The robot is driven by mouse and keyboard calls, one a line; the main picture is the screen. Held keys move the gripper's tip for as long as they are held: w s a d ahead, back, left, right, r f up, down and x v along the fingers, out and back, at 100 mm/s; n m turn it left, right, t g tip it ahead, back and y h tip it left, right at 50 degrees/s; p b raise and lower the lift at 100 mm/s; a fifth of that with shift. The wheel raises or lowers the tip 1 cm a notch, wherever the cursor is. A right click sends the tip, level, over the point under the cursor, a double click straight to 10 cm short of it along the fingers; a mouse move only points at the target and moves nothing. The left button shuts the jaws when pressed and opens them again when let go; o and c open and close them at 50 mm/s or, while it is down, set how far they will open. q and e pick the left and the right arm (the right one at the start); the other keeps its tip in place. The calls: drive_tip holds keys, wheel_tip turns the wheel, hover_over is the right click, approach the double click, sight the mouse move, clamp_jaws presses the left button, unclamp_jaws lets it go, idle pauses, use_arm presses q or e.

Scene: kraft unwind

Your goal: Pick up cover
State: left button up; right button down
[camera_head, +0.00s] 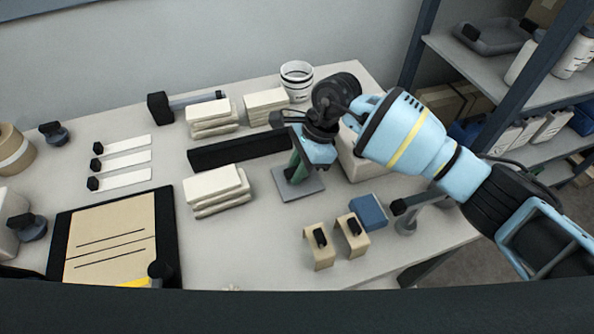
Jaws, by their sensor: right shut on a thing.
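My right gripper (305,158) reaches in from the right and points down over a small grey plate (287,191) near the middle of the table. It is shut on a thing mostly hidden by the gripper. A dark green upright piece (296,168) shows just below the fingers, over the plate. I cannot tell whether this piece is the cover, or whether it touches the plate. No other thing can be clearly made out as the cover. My left gripper is not in view.
Stacks of cream pads (217,184) and a long black bar (238,151) lie left of the gripper. Two tan holders (319,247) and a blue block (369,212) stand in front. A white cup (297,80) stands behind. A dark shelf rack (490,65) stands right.

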wheel_tip(320, 180, up, 10)
drive_tip(key=shift+f, duration=0.1)
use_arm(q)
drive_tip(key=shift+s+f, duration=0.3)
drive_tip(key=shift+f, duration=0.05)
